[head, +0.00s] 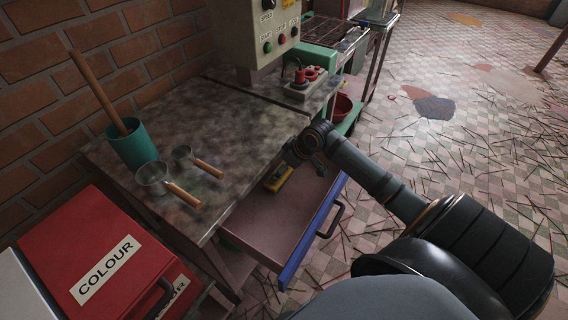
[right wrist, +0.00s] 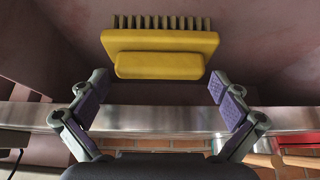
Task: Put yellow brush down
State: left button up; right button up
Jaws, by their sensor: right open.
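The yellow brush (right wrist: 160,53) lies in the open drawer (head: 270,222), its row of bristles facing the top of the right wrist view. In the head view the brush (head: 277,181) is partly hidden by my right gripper. My right gripper (right wrist: 158,86) is open, with its two fingers spread wider than the brush's yellow block. The brush is just beyond the fingertips, and no finger touches it that I can see. In the head view the right gripper (head: 296,154) is over the drawer, by the worktop edge. My left gripper is not in view.
The worktop (head: 245,125) beside the drawer holds a teal cup (head: 133,147) with a wooden stick and two ladles. Red COLOUR boxes (head: 100,245) stand at the left. The drawer's blue front (head: 312,236) juts out.

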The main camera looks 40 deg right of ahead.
jog(key=p+v, duration=0.9)
jog(key=v, duration=0.3)
dwell(0.4)
